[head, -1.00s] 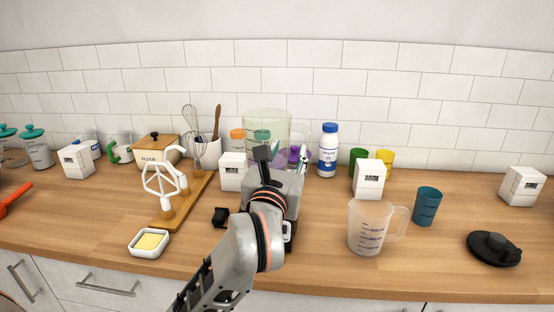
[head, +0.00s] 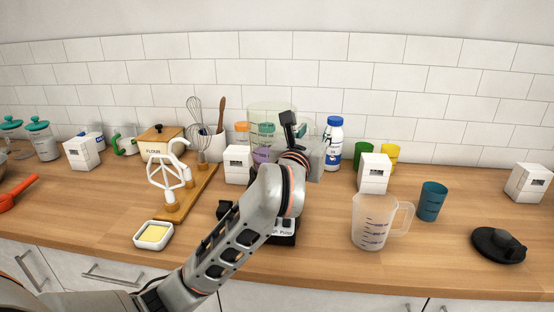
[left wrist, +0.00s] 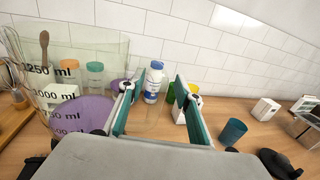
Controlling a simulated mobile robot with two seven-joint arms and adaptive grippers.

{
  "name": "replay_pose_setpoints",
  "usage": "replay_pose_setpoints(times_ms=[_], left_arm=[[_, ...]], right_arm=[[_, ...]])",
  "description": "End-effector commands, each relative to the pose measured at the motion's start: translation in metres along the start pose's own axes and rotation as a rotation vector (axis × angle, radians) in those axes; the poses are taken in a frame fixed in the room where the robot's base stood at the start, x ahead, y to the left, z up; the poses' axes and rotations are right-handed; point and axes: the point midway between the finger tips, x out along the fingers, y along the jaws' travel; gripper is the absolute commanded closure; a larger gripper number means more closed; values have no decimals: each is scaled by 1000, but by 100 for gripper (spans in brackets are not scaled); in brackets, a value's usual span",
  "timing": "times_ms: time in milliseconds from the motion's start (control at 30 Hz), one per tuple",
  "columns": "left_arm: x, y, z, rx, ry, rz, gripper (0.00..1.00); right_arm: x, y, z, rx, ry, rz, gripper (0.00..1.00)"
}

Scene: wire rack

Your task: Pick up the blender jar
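In the left wrist view my left gripper (left wrist: 152,92) is open, with two teal-padded fingers apart. The jar's wall lies left of the fingers; I cannot tell whether its clear handle is between them. My right gripper is not in view.
A white bottle (head: 333,143) with a blue label stands behind the gripper. A measuring jug (head: 369,225), a white box (head: 374,172) and a blue cup (head: 431,202) are to the right. A black lid (head: 497,244) lies at the far right.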

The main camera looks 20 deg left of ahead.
Motion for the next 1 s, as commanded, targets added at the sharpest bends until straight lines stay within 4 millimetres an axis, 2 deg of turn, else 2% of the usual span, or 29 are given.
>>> replay_pose_setpoints(times_ms=[133,200,267,1000], left_arm=[[0,0,0,0,0,0,69],[0,0,0,0,0,0,87],[0,0,0,0,0,0,100],[-1,1,12,1,-11,2,100]], right_arm=[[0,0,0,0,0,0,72],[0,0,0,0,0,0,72],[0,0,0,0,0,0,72],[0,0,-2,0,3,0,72]])
